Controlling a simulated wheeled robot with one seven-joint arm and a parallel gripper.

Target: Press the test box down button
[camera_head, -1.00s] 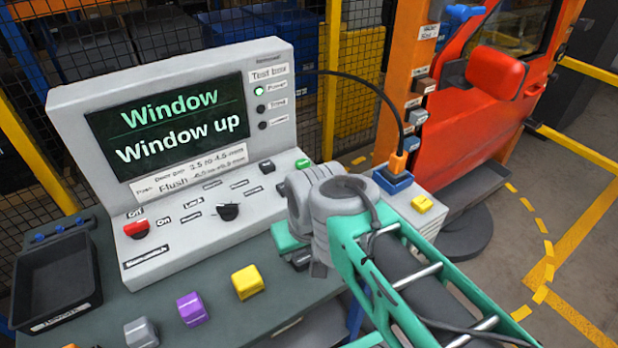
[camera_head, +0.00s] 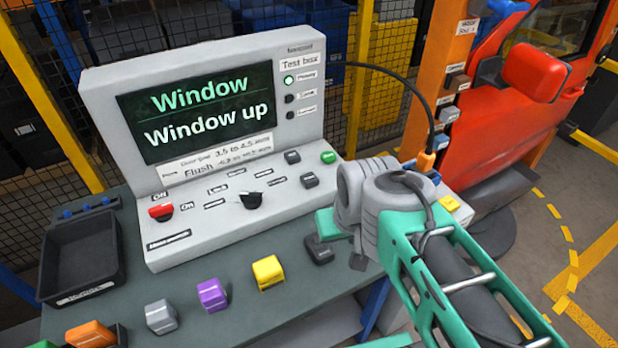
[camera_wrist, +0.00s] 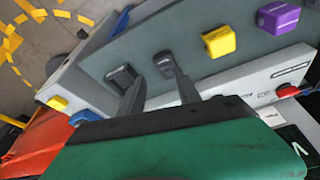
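The grey test box (camera_head: 230,205) stands on the bench, its screen (camera_head: 190,112) reading "Window" and "Window up". Its sloped panel carries a red button (camera_head: 161,211), a black knob (camera_head: 252,199), two dark buttons, one upper (camera_head: 292,157) and one lower (camera_head: 309,181), and a green button (camera_head: 328,157). The small labels are too blurred to tell which button is down. My gripper (camera_wrist: 143,72) has its two dark fingers apart, with nothing between them. In the head view it is right of the panel's front corner, partly hidden by my wrist. The test box (camera_wrist: 250,88) is partly covered in the wrist view.
Yellow (camera_head: 267,272), purple (camera_head: 212,294), grey (camera_head: 160,316) and orange (camera_head: 91,334) blocks line the bench front. A black tray (camera_head: 80,260) lies left. A cable arches from the box to an orange connector (camera_head: 426,161). A red car door (camera_head: 500,120) stands right.

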